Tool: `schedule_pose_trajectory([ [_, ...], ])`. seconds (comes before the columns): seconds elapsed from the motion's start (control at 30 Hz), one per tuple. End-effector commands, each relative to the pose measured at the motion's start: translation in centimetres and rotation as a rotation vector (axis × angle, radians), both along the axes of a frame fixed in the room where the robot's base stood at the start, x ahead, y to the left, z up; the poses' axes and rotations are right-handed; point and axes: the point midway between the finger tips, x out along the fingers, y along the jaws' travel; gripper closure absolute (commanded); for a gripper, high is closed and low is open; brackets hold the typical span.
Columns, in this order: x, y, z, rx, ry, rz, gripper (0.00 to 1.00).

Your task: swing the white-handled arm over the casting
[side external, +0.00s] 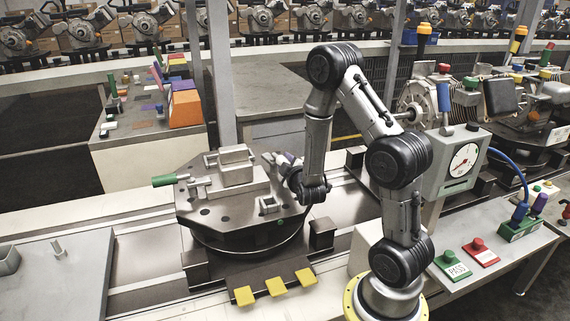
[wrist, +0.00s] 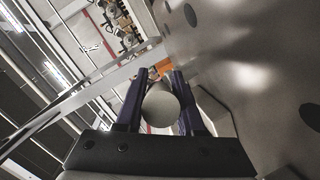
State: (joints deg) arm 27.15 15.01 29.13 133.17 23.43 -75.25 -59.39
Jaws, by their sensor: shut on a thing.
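The casting (side external: 235,168), a pale grey block, sits on the round dark-topped fixture plate (side external: 225,211). A green-handled arm (side external: 166,180) sticks out at the plate's left. My gripper (side external: 284,163) is at the plate's right side, to the right of the casting and apart from it. In the wrist view my gripper (wrist: 160,90) has its two dark purple fingers on either side of a pale round handle end (wrist: 161,108) and is shut on it. This looks like the white handle. In the side view my gripper mostly hides it, so how its arm lies cannot be told.
A small grey bracket (side external: 269,205) stands on the plate's front right. Yellow pads (side external: 276,286) lie before the plate. A gauge box (side external: 459,166) and red and green buttons stand at right. A grey post (side external: 221,75) rises behind the plate. The left front table (side external: 75,270) is mostly clear.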

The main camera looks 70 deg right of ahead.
Motion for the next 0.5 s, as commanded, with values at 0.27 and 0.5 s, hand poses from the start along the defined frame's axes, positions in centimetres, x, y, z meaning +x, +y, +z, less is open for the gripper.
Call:
schedule_pose_trajectory([
  [0.27,-0.5,-1.1,0.0,-0.001,0.000,0.156,1.00],
  [0.5,-0.6,-2.0,0.1,-0.003,-0.001,0.328,1.00],
])
